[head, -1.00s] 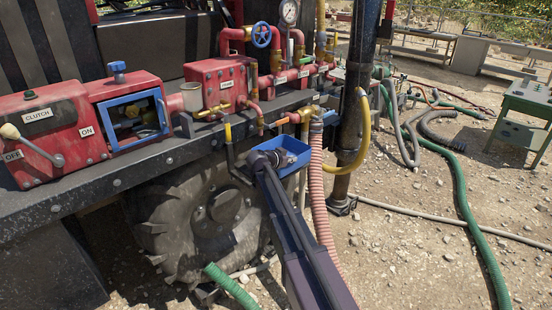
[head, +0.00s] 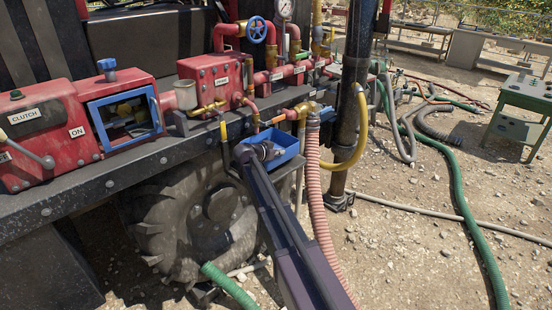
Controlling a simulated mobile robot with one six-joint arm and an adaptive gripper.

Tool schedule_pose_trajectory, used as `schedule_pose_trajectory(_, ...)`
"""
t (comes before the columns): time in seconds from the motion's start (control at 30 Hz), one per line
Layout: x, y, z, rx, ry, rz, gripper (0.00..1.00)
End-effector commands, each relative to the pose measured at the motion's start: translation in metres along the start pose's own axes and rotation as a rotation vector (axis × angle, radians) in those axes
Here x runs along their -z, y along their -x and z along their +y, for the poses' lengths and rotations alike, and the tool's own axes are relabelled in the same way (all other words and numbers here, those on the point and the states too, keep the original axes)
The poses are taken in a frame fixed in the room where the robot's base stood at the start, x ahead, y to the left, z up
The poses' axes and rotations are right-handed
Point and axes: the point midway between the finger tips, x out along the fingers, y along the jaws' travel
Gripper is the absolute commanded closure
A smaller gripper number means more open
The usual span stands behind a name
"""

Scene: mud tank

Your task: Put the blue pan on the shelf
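In the head view the blue pan (head: 287,141) is a shallow open tray beside the vehicle, just below the brass and red pipes and left of the pink ribbed hose. My gripper (head: 262,152), at the end of my dark arm, overlaps the near left side of the pan. Its fingers are too small and dark to show whether they are closed on the rim. A grey leg-like support (head: 299,188) shows below the pan. I cannot tell whether the pan touches it, or whether it belongs to the shelf.
The red clutch box (head: 40,130) and valve box (head: 205,80) stand on the dark deck edge. The pink hose (head: 316,185) and black post (head: 352,110) are close right of the pan. A large tyre (head: 165,225) is below. Green hoses (head: 470,210) cross the gravel.

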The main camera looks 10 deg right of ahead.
Motion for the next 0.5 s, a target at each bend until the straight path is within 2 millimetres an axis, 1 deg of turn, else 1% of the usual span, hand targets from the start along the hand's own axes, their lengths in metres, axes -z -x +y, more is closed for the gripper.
schedule_pose_trajectory(0.07, -0.001, 0.002, -0.007, 0.001, 0.000, 0.001, 1.00)
schedule_pose_trajectory(0.5, -0.029, -0.005, -0.008, 0.005, 0.002, 0.001, 1.00)
